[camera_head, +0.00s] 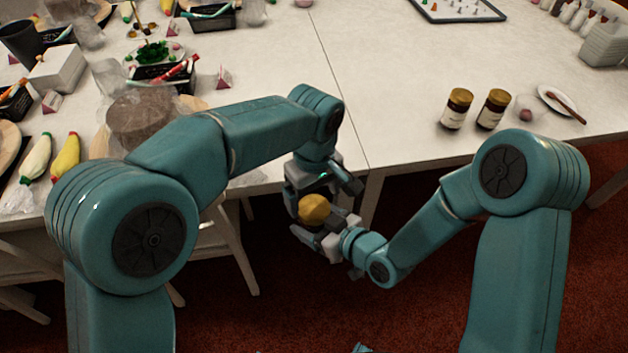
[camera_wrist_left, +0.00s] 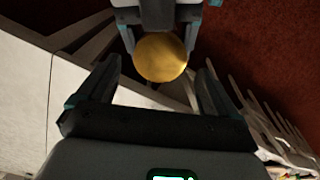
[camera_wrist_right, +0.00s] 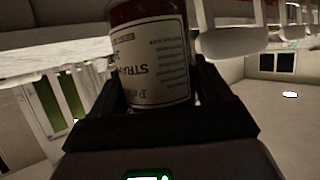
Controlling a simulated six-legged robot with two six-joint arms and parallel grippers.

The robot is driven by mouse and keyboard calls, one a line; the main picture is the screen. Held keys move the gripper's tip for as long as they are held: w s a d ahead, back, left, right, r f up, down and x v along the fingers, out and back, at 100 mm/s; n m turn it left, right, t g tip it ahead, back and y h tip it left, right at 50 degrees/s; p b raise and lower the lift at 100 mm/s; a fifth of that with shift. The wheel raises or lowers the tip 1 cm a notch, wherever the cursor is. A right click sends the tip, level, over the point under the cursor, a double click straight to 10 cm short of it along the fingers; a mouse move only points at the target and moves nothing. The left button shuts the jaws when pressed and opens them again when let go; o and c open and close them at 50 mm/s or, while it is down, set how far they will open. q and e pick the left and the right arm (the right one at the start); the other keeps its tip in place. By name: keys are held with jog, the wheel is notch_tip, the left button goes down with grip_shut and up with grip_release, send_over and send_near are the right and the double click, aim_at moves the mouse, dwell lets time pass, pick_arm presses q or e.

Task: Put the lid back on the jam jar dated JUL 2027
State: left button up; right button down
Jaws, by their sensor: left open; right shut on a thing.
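My right gripper (camera_head: 320,228) is shut on a jam jar (camera_wrist_right: 158,62), held in the air off the table's front edge. In the right wrist view the jar has dark red glass and a pale label reading "STRA"; no date is readable. A gold lid (camera_head: 313,208) tops this jar and shows as a round disc in the left wrist view (camera_wrist_left: 160,57). My left gripper (camera_head: 320,190) is open close to the lid. Its fingers point toward the lid from both sides, and I cannot tell if they touch it. The lid hides most of the jar.
Two dark jars with gold lids, a left one (camera_head: 457,109) and a right one (camera_head: 493,110), stand on the right table. Beside them are a small glass bowl (camera_head: 528,111) and a white plate (camera_head: 561,104). The left table is cluttered; the right table's middle is clear.

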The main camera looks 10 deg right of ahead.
aim_at(314, 208)
pick_arm(q)
jog(key=shift+f, duration=1.6)
jog(key=c, duration=1.1)
jog(key=m, duration=0.6)
jog(key=shift+m, duration=0.4)
jog(key=o, duration=1.2)
